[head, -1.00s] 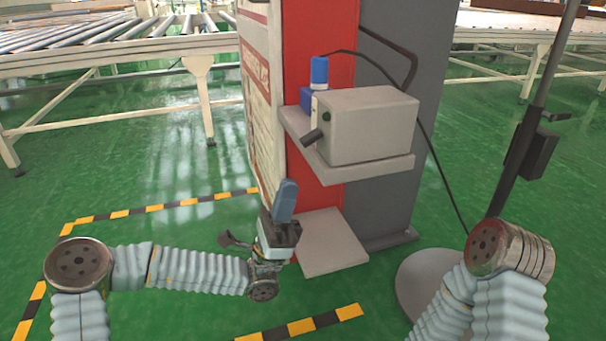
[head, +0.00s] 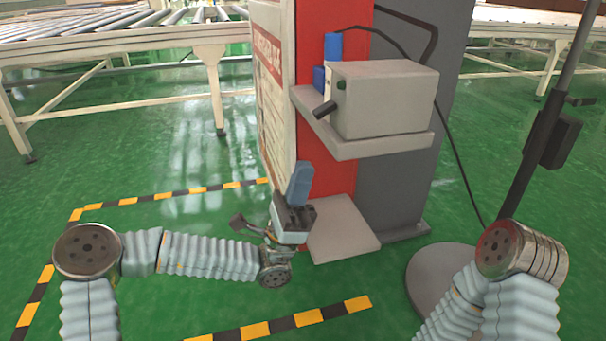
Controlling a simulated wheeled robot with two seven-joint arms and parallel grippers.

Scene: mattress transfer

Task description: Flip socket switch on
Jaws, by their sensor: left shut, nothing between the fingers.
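No part is clearly recognisable as the socket switch. A grey box (head: 385,100) on the shelf of a red and grey cabinet has a black knob or lever (head: 325,109) and a small dark green button (head: 341,85) on its left side. A black box (head: 553,140) is fixed to a dark pole at the right; its details are too small to tell. My left gripper (head: 299,184) points up with its blue fingers together and empty.
A blue cylinder (head: 333,47) stands behind the grey box. A black cable (head: 455,150) hangs down beside the cabinet (head: 404,185). The pole rises from a round grey base (head: 440,275). Roller conveyors (head: 130,60) stand behind. Green floor with striped tape is open at left.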

